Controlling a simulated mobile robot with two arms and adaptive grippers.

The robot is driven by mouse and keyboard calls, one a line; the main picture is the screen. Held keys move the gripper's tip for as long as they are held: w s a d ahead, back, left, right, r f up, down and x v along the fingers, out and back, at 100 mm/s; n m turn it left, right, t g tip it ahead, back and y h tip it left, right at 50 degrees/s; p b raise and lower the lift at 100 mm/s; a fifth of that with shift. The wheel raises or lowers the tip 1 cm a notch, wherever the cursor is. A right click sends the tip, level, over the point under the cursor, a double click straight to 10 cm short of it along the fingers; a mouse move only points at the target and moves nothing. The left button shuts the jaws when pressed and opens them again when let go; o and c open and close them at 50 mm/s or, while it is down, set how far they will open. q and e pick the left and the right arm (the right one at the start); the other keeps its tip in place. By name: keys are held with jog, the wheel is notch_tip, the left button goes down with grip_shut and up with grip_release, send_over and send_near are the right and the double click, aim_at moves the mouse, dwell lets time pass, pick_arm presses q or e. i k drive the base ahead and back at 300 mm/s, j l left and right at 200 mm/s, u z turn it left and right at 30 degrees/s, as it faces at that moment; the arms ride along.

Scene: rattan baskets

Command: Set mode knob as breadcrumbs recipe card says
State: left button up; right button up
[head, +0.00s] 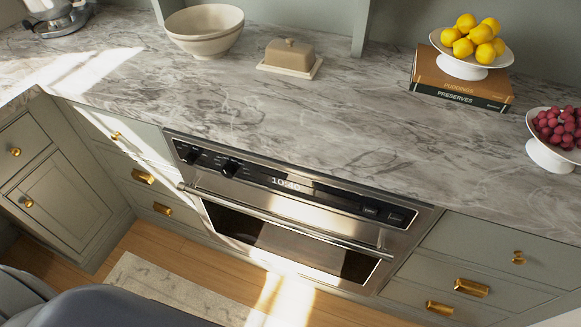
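Two black knobs sit on the dark control panel (330,195) of a built-in oven in the head view. The left knob (191,155) is near the panel's left end, and the right knob (230,168) is just beside it. Small markings surround them, but they are too small to read, so I cannot tell which is the mode knob or where either points. A lit clock display (287,183) is right of the knobs. No recipe card shows in this view. Neither of my grippers is in view.
The oven handle (285,220) runs below the panel. The marble counter (330,125) is mostly clear. On it stand bowls (205,42), a butter dish (290,57), books (462,85) under a lemon stand (470,68), and a stand of red fruit (552,155).

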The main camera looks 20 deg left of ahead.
aim_at(190, 158)
jog(key=u, duration=1.3)
